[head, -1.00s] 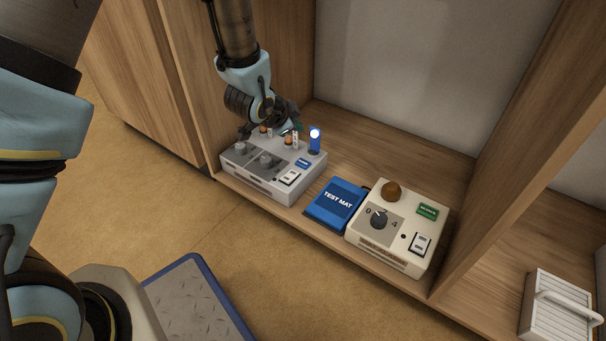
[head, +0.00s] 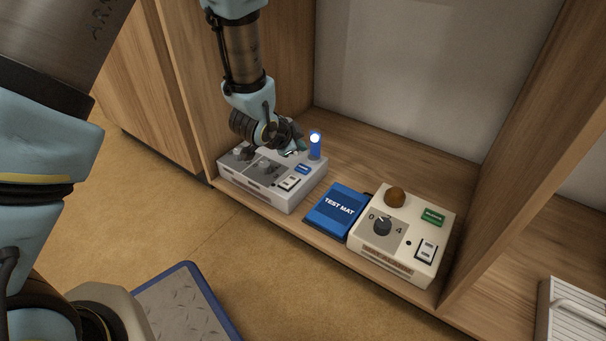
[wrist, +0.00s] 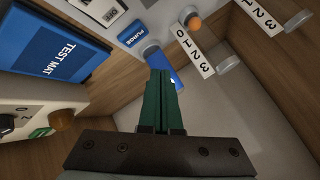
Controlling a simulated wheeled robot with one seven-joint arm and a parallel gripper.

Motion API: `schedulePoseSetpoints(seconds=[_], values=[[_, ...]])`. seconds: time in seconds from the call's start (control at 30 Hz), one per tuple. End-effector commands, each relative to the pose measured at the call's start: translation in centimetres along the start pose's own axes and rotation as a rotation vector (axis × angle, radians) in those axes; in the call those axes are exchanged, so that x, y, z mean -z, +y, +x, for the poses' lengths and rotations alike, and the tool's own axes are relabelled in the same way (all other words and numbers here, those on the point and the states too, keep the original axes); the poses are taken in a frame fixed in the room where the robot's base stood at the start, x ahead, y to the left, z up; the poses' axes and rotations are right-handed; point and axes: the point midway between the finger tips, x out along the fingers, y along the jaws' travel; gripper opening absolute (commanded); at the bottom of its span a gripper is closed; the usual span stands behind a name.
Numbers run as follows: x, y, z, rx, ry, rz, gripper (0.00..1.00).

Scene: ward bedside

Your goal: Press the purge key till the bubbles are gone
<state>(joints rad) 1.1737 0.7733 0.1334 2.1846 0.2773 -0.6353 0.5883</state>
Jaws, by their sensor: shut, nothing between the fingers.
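The grey pump box (head: 250,187) stands at the left of the shelf. Its blue purge key or label (head: 302,169) is on the top right, and PURGE reads clearly in the wrist view (wrist: 132,35). A blue upright post with a bright white light (head: 315,145) stands at the box's back right corner. My gripper (head: 297,149) is shut and empty, above the box and behind the purge marking. In the wrist view its green fingers (wrist: 161,80) overlap the blue post (wrist: 176,76). Contact cannot be told. No bubbles can be made out.
A blue test mat (head: 338,210) lies right of the pump box. A cream box (head: 385,262) with a dial, brown knob and rocker switch stands farther right. Wooden side walls bound the shelf. Numbered scales (wrist: 195,50) and an orange knob (wrist: 194,24) sit near my fingers.

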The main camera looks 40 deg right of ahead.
Motion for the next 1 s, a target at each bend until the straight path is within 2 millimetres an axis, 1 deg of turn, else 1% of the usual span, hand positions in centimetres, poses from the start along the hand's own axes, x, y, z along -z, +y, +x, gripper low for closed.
schedulePoseSetpoints(seconds=[0.03, 0.1, 0.3, 1.0], values=[[-0.8, 0.8, 1.0, -0.001, -0.001, 0.0, 0.0], [-1.3, 1.2, 1.7, -0.001, -0.001, 0.0, 0.0], [-2.1, 2.1, 2.9, -0.001, -0.001, 0.001, 0.0], [-2.2, 2.2, 3.0, 0.0, -0.001, 0.0, 0.0]])
